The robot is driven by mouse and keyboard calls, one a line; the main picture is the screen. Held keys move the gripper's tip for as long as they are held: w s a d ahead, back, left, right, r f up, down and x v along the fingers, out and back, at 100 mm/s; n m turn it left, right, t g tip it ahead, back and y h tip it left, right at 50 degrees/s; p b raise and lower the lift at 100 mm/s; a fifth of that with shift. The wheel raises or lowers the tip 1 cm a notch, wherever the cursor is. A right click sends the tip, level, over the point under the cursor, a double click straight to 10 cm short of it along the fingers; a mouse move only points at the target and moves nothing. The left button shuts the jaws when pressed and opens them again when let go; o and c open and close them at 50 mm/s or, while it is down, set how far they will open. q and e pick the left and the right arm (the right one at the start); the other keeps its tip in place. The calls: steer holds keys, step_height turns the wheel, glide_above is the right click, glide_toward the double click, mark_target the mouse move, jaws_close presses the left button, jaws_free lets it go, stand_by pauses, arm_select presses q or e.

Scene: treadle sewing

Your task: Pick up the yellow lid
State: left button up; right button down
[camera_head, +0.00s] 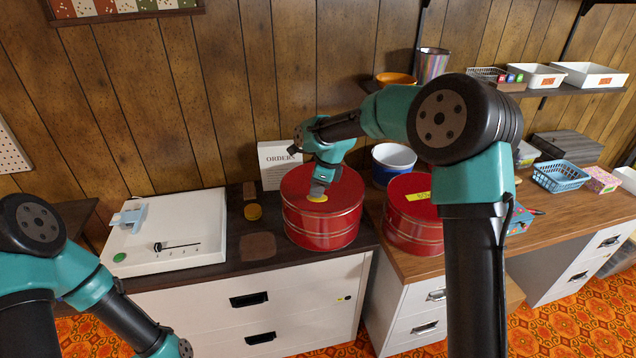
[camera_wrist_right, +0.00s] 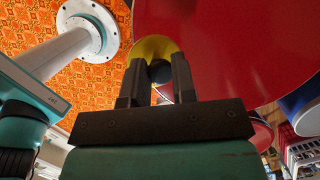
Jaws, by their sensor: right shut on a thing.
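The yellow lid (camera_head: 317,197) is a small round piece over the top of the left red tin (camera_head: 322,226). My right gripper (camera_head: 319,191) points down at it and is shut on it. In the right wrist view the yellow lid (camera_wrist_right: 155,46) shows as a curved yellow rim with a dark round part, between the two fingertips (camera_wrist_right: 158,72). The tin's red surface (camera_wrist_right: 235,45) fills the area beside it. I cannot tell whether the lid touches the tin. My left arm shows at the lower left, with its fingertips out of the picture.
A second red tin (camera_head: 408,232) with a yellow label stands to the right, partly behind my right arm. A blue and white bowl (camera_head: 393,165) and an orders board (camera_head: 279,163) stand behind.

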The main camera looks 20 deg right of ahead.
steer(key=s+a+r, duration=0.1)
steer(key=s+a, duration=0.2)
steer(key=s, duration=0.8)
steer(key=shift+s, duration=0.15)
steer(key=shift+r, duration=0.1)
steer(key=d+r+n+g+h, duration=0.1)
steer(key=r+n, duration=0.3)
steer(key=n, duration=0.7)
steer(key=w+d+r+n+g+h, duration=0.1)
steer(key=d+r+n+g+h, duration=0.1)
steer(key=n, duration=0.9)
steer(key=shift+w+d+r+n+g, duration=0.3)
steer(key=shift+d+r+n+g, duration=0.1)
steer(key=shift+d+r+g, duration=0.5)
